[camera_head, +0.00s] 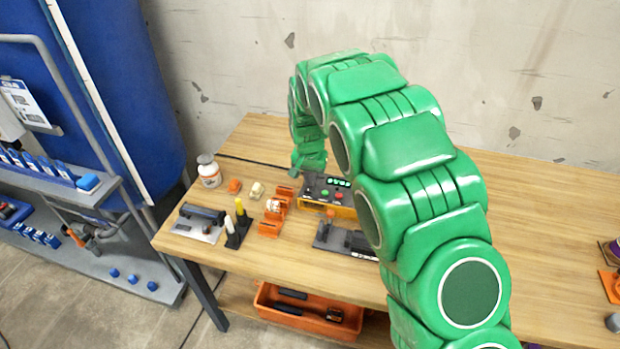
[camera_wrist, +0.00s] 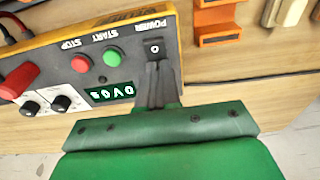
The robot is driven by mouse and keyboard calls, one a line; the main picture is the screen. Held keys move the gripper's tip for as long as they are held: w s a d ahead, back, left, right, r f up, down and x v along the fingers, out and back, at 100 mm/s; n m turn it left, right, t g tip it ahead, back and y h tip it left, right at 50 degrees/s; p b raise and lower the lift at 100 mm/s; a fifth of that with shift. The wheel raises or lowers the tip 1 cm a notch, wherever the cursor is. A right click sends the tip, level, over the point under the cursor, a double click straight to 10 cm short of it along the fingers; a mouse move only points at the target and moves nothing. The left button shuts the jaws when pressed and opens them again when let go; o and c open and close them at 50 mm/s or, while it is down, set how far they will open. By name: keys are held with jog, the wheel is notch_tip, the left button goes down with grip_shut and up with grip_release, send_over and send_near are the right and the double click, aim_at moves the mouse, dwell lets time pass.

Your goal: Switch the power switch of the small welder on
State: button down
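The small welder (camera_head: 345,199) is a yellow box with a dark front panel on the wooden table, partly hidden behind my green arm in the head view. The wrist view shows its panel (camera_wrist: 127,65) upside down. The black power switch (camera_wrist: 155,50) sits beside the POWER label. The green display (camera_wrist: 110,92) is lit with characters. My gripper (camera_wrist: 156,72) has its two dark fingers together with nothing seen between them. The fingertips are right at the edge of the switch; I cannot tell whether they touch it. In the head view my gripper is hidden by the arm.
The panel also has a green start button (camera_wrist: 112,60), a red stop button (camera_wrist: 81,63) and two knobs (camera_wrist: 61,103). An orange holder (camera_head: 276,213), a white bottle (camera_head: 209,171) and a dark clamp fixture (camera_head: 345,237) stand nearby. The table's right part is mostly clear.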

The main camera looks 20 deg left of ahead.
aim_at(311, 195)
jog(key=shift+s+d+f+g, duration=0.15)
jog(key=shift+f+g, duration=0.1)
jog(key=shift+f, duration=0.2)
jog(key=shift+s+d+f+g, duration=0.15)
jog(key=shift+f+g, duration=0.1)
jog(key=shift+f, duration=0.15)
jog(key=shift+s+d+f, duration=0.15)
jog(key=shift+f, duration=0.1)
jog(key=shift+s, duration=0.1)
jog(key=shift+s+f, duration=0.15)
jog(key=shift+s, duration=0.95)
jog(key=r, duration=0.2)
jog(key=w+r, duration=0.1)
jog(key=r, duration=0.2)
jog(key=shift+w+r, duration=0.3)
jog(key=shift+w, duration=0.05)
jog(key=shift+s+r+t, duration=1.7)
jog(key=shift+r+t, duration=0.2)
jog(key=shift+r, duration=3.35)
jog(key=x, duration=0.9)
jog(key=s+a+x, duration=0.1)
jog(key=x, duration=0.4)
jog(key=shift+f, duration=0.1)
